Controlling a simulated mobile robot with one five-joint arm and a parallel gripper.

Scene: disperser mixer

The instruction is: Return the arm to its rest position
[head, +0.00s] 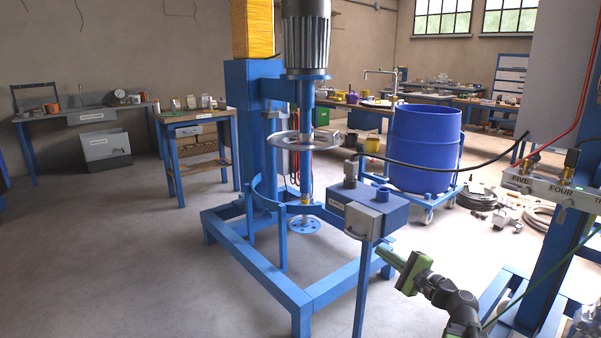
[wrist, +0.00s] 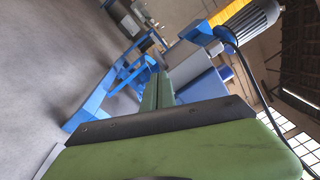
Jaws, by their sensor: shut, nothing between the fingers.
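My gripper (head: 388,256) is green and black and shows at the lower right of centre in the head view. It is shut and empty. It is in front of the disperser mixer, below and to the right of the blue control box (head: 385,213) on its post. In the wrist view my gripper (wrist: 157,92) points toward the blue-grey box (wrist: 200,88); I cannot tell the gap between them. The mixer has a blue frame (head: 335,288), a grey motor (head: 306,35), a ring and a disc on its shaft.
A blue drum (head: 425,150) stands on a wheeled dolly behind my arm. A blue stand with labelled fittings (head: 550,190) and a red hose is close on the right. A black cable (head: 440,168) spans between box and right side. The floor at left is clear.

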